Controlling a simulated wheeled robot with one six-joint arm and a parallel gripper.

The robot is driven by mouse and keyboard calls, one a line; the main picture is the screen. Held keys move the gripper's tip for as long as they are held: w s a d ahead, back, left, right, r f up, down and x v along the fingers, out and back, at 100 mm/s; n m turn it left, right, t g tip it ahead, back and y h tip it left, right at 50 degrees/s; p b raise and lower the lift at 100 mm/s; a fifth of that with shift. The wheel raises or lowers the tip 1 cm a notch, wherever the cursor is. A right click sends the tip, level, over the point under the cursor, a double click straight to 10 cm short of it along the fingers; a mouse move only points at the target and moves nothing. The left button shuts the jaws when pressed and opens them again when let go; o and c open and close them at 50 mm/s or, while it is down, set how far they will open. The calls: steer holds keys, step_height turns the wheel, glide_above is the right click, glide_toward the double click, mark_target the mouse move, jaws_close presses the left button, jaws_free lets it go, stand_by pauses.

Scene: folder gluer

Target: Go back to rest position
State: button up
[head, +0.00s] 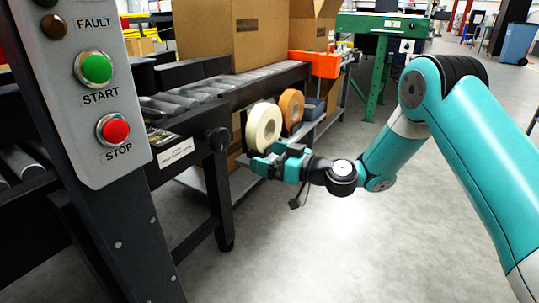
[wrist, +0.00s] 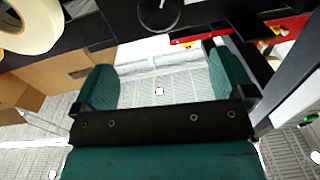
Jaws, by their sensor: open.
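My teal arm reaches in from the right in the head view. My gripper (head: 270,158) is beside the conveyor frame, just below and in front of a cream tape roll (head: 264,127). In the wrist view my gripper (wrist: 160,80) has its two green fingers wide apart, with nothing between them. The cream roll also shows at the top left of the wrist view (wrist: 32,22), outside the fingers. An orange-brown tape roll (head: 291,108) stands behind the cream one.
The control panel (head: 90,90) with a green START button (head: 96,68) and red STOP button (head: 115,129) is at left. Roller conveyor (head: 200,95) carries a cardboard box (head: 232,35). An orange bin (head: 318,63) and green machine (head: 380,25) stand behind. The floor (head: 350,245) is clear.

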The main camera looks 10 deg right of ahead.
steer(key=s+a+r+n+g+h+p, duration=0.3)
steer(key=s+r+g+p, duration=0.4)
steer(key=s+r, duration=0.85)
steer(key=s+d+r+m+g+h+p, duration=0.25)
steer(key=s+d+h, duration=0.2)
steer(key=s, duration=0.65)
steer(key=s+d+r+m+g+h+p, duration=0.1)
steer(key=s+d+r+m+h+p, duration=0.2)
steer(key=s+d, duration=0.5)
step_height(320, 180, up, 36)
steer(key=s+a+p, duration=0.1)
steer(key=a+p, duration=0.1)
steer(key=p, duration=3.4)
steer(key=shift+s+a+m, duration=0.2)
steer(key=shift+s+m, duration=0.05)
steer(key=shift+m, duration=0.1)
steer(key=shift+c, duration=0.5)
